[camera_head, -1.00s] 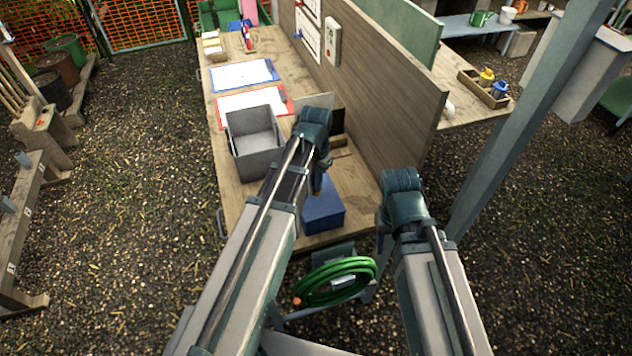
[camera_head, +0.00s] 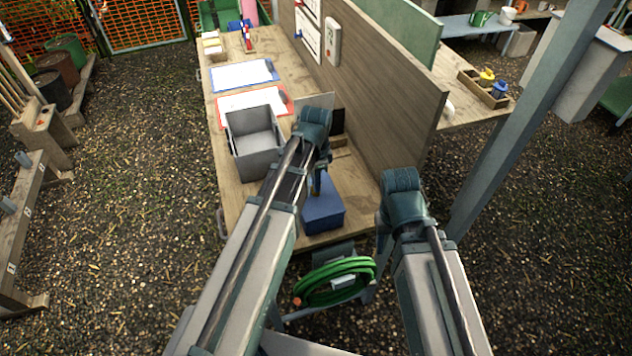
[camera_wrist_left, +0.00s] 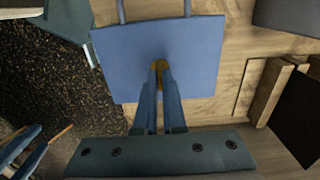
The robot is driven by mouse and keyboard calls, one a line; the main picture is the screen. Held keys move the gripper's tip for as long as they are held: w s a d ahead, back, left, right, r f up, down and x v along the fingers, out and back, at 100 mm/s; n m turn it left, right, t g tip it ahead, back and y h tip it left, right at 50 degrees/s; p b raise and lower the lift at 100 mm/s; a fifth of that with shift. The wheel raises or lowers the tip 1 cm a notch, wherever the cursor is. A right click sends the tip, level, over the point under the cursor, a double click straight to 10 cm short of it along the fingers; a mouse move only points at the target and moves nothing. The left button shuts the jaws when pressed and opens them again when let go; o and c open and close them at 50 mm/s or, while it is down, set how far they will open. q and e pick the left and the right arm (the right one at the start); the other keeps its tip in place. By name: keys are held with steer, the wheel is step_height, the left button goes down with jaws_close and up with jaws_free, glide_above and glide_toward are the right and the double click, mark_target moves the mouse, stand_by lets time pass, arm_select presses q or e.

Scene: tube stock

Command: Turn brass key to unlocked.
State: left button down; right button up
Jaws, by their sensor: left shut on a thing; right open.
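A blue box (camera_head: 322,212) stands on the near end of the wooden table, partly behind my left arm. In the left wrist view the blue box (camera_wrist_left: 200,45) shows its flat blue face, with a grey handle at its far edge. My left gripper (camera_wrist_left: 159,72) is shut on the brass key (camera_wrist_left: 158,63) at the middle of that face. Only a little brass shows between the fingertips, so the key's angle is hard to tell. In the head view the left fingers are mostly hidden by the arm. My right arm ends beside the table's right edge, its fingers hidden from view.
A grey bin (camera_head: 257,142) stands on the table (camera_head: 237,205) left of my left wrist. A red clipboard (camera_head: 255,102) and a blue clipboard (camera_head: 244,75) lie behind it. A wooden partition (camera_head: 365,85) runs along the table's right side. A green hose (camera_head: 338,280) hangs below the near end.

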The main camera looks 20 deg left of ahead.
stand_by(0.4)
arm_select(q)
steer(key=c, duration=1)
jaws_free()
step_height(320, 180, up, 14)
steer(key=p, duration=1.4)
steer(key=shift+f, duration=0.15)
steer(key=s+d+f+n+y+b, duration=0.1)
steer(key=s+d+f+n+b, duration=0.6)
steer(key=s+d+f+b, duration=0.3)
steer(key=s+f+b, duration=0.3)
steer(key=s, duration=0.1)
steer(key=shift+s+d, duration=0.25)
steer(key=shift+d, duration=0.1)
